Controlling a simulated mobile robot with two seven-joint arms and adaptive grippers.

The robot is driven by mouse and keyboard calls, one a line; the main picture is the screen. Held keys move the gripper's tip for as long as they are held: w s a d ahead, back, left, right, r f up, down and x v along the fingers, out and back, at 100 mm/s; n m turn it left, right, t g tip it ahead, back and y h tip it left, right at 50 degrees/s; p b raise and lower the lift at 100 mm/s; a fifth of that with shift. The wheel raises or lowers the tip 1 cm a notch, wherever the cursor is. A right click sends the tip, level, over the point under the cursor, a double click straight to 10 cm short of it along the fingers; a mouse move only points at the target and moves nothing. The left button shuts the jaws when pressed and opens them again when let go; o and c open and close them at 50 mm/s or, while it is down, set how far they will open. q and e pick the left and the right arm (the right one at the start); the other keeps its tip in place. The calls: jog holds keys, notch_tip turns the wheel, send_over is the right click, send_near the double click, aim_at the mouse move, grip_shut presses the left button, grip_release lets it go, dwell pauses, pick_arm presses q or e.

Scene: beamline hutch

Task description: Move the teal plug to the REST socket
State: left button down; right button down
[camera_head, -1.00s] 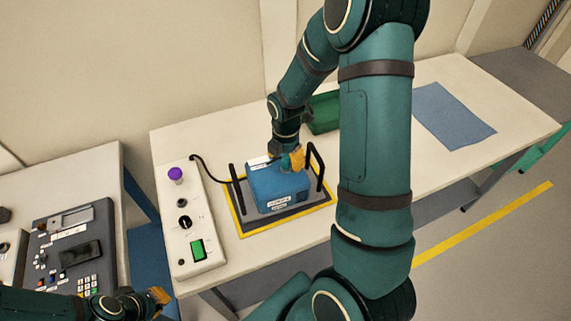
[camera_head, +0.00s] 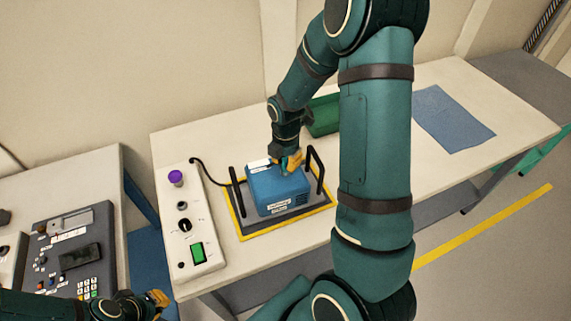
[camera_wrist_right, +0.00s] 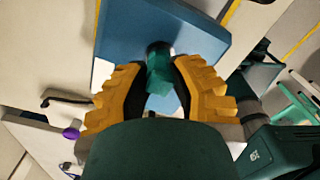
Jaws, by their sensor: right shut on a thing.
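The teal plug (camera_wrist_right: 160,68) is between the yellow fingers of my right gripper (camera_wrist_right: 160,95) in the right wrist view. My right gripper (camera_head: 290,160) is shut on it at the top of the blue box (camera_head: 280,196). The plug's lower end is at the box; I cannot tell whether it is seated in a socket. In the head view the plug is mostly hidden by the fingers. The REST label cannot be read here. My left gripper (camera_head: 158,298) is at the lower left, away from the box; its fingers are too small to judge.
The box stands on a yellow-edged grey mat (camera_head: 246,234) between black handles (camera_head: 315,170). A white control panel (camera_head: 190,225) with a purple knob and green switch is left of it. A green bin (camera_head: 324,115) stands behind, a blue cloth (camera_head: 452,118) lies right.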

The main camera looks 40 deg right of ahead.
jog(key=shift+r, duration=0.15)
jog(key=shift+r+p, duration=2.65)
jog(key=shift+r, duration=0.75)
